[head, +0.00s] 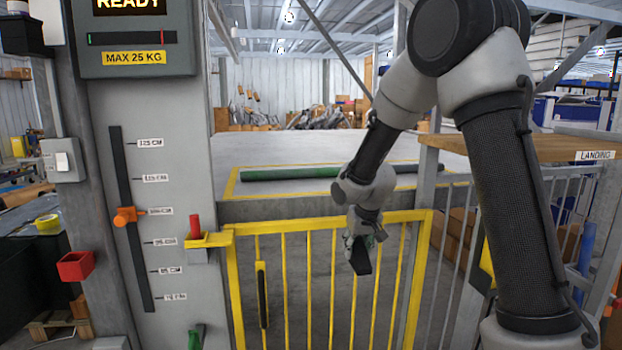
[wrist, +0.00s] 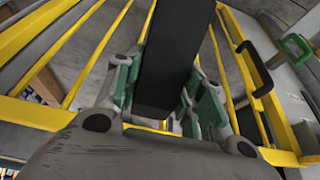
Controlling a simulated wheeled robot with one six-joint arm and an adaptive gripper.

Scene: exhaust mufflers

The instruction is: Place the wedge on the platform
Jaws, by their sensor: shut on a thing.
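The wedge (head: 360,260) is a dark, nearly black block hanging from my gripper (head: 365,235) in front of the yellow gate. In the wrist view my gripper (wrist: 166,100) is shut on the wedge (wrist: 172,55), with green-grey fingers on both sides of it. The wedge's far end runs out of the wrist view. The platform (head: 310,148) is a wide grey surface behind the gate, with a yellow line marked on it. The wedge is apart from the platform, lower than its front edge and on the near side in the picture.
A yellow barred gate (head: 334,290) with a black handle stands below the platform's front edge. A dark green bar (head: 290,174) lies across the platform. At left is a grey control post (head: 165,190) with a height scale and orange slider. A wooden landing shelf (head: 520,149) is at right.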

